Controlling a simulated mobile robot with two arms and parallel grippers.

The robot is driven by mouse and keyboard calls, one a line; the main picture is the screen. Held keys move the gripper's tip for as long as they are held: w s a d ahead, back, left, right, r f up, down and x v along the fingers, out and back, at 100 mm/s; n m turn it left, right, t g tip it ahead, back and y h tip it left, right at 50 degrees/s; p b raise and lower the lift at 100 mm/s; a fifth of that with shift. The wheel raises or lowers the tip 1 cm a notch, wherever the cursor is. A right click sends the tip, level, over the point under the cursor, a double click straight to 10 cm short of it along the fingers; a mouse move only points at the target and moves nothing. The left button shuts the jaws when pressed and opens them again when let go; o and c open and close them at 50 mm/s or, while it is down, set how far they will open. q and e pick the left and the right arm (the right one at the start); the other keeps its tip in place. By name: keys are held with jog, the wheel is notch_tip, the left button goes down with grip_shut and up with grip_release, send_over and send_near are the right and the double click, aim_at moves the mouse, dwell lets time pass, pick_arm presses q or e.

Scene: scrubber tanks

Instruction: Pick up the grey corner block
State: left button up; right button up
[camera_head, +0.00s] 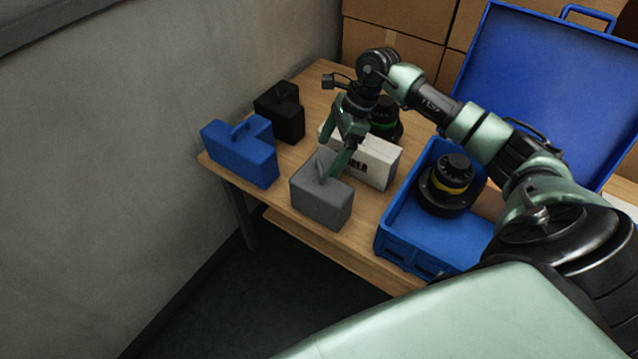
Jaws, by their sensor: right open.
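The grey corner block (318,203) stands on the wooden table near its front edge, with a handle on top. My right gripper (334,165) is open and points down at the top of the grey block. Its fingertips are at or just above the handle, and they partly hide it. I cannot tell whether the fingers touch the handle or sit around it. My left gripper is not in view.
A blue block (240,156) and a black block (280,116) stand to the left. A white lettered block (376,163) is close behind the grey one. An open blue case (405,247) holding a black and yellow round part (452,178) stands right. A grey wall is left.

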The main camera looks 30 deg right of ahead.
aim_at(323, 163)
jog(key=p+x, duration=0.1)
jog(key=x, duration=0.2)
jog(key=shift+w+a+f+p, duration=0.1)
jog(key=shift+a+f+p, duration=0.1)
jog(key=shift+f+p, duration=0.15)
jog(key=shift+w+a+f, duration=0.1)
jog(key=shift+a+f, duration=0.05)
jog(key=shift+f, duration=0.4)
jog(key=c, duration=1.9)
grip_shut()
jog(key=shift+r, duration=0.15)
